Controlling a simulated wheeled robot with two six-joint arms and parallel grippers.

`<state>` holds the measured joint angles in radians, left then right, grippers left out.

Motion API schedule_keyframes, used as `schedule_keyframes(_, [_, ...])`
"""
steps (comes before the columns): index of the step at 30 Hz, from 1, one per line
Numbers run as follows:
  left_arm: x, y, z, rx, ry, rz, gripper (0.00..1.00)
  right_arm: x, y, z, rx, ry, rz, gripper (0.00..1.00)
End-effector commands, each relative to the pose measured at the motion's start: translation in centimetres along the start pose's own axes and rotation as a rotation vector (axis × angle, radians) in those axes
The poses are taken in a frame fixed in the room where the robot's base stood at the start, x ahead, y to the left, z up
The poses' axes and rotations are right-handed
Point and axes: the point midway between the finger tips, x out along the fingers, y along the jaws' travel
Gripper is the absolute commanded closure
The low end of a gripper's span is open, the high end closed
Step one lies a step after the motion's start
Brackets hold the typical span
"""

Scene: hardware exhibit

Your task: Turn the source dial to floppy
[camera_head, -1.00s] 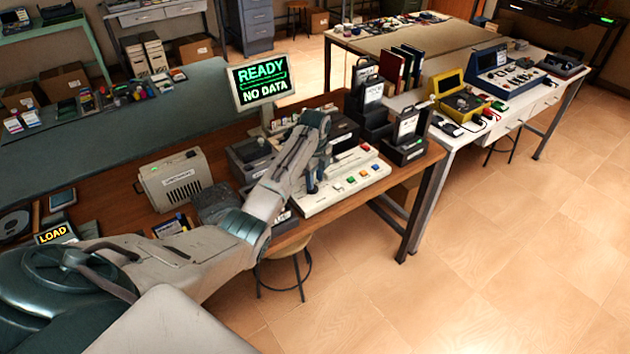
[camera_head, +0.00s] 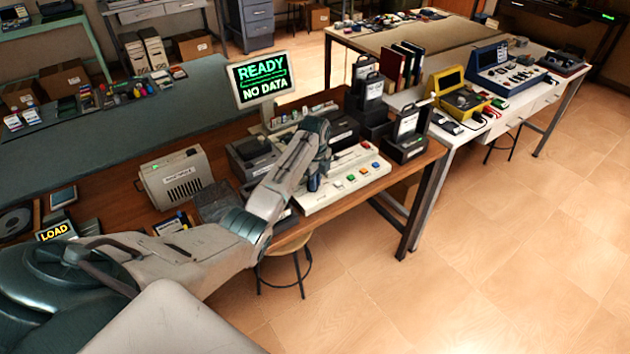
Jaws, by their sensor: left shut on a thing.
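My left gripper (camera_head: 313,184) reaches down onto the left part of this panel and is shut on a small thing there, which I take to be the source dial. The dial is hidden behind the fingers and wrist, so its pointer and markings cannot be read. My right gripper is not in view.
Black cases (camera_head: 405,135) stand close to the console's right end. A beige boxy unit (camera_head: 178,178) and a small LOAD display (camera_head: 56,230) stand on the bench to the left. A stool (camera_head: 290,262) is under the front edge. The floor at right is clear.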

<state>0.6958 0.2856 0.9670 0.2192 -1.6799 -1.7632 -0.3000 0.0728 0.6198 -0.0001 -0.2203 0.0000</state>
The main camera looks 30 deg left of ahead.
Motion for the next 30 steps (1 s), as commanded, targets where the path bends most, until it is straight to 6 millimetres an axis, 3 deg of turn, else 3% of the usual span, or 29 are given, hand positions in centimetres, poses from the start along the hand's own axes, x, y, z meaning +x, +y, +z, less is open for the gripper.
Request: schedule_keyframes(30, [0.0,-0.5,0.2,-0.627,0.000,0.003,1.00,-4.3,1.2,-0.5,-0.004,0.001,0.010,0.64])
